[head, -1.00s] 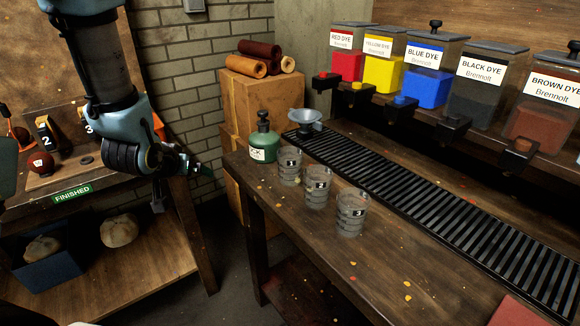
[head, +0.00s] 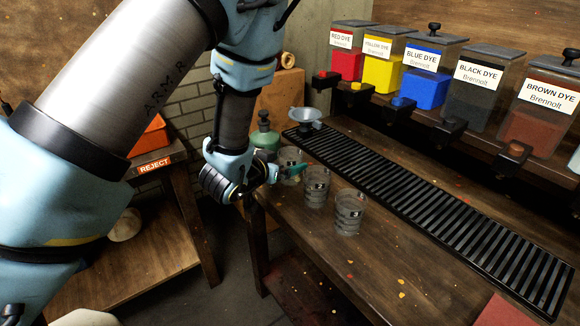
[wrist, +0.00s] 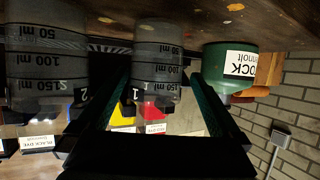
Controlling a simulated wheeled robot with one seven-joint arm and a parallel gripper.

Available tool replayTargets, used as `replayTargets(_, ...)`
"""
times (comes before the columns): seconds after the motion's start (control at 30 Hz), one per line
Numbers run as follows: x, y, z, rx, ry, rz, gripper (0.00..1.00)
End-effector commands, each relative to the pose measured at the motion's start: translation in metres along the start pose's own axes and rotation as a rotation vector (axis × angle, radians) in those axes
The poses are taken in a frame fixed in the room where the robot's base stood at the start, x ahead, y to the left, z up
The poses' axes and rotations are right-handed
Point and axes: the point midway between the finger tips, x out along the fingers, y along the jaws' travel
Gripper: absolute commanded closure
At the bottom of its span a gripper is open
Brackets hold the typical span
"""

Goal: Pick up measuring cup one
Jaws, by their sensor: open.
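Measuring cup one (head: 290,154) is a clear cup marked 1, upright on the wooden bench at the left end of a row of three cups. My gripper (head: 293,172) is open in front of it and hides part of its lower body. In the wrist view, which is upside down, cup one (wrist: 158,55) shows between the two open fingers of my gripper (wrist: 160,90). I cannot tell whether the fingers touch it. Measuring cup two (head: 315,187) stands next to it, also seen large in the wrist view (wrist: 45,60). Measuring cup three (head: 348,211) stands further right.
A green bottle (head: 264,138) stands close beside cup one, also in the wrist view (wrist: 222,62). Dye containers (head: 425,75) line the shelf. The bench front is clear.

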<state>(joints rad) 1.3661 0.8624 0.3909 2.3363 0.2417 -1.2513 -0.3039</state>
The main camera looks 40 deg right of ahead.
Motion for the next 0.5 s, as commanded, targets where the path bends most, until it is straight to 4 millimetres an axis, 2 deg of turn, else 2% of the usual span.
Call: replayTargets(0.5,0.05,0.006,0.007,0.001,-0.001,0.001,0.0)
